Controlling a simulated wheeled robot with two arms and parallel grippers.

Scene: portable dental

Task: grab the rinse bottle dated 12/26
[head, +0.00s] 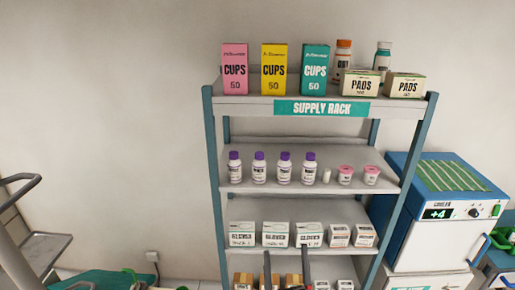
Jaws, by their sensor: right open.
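Several white bottles with purple caps stand upright in a row on the second shelf: one at the far left (235,170), then a second (259,170), a third (284,171) and a fourth (309,171). Their labels are too small for me to read any date. Two other bottles, one orange-capped (343,58) and one white-capped (383,60), stand on the top shelf behind boxes that partly hide them. My right gripper (287,266) is at the bottom edge, its two dark fingers apart and empty, in front of the lower shelves and below the purple-capped bottles. My left gripper is out of view.
The supply rack (320,108) holds cups and pads boxes on top and glove boxes (242,236) lower down. Small pink-lidded jars (345,176) stand right of the bottles. A blue-and-white cooler (440,230) stands right of the rack. A metal cart (45,250) is at left.

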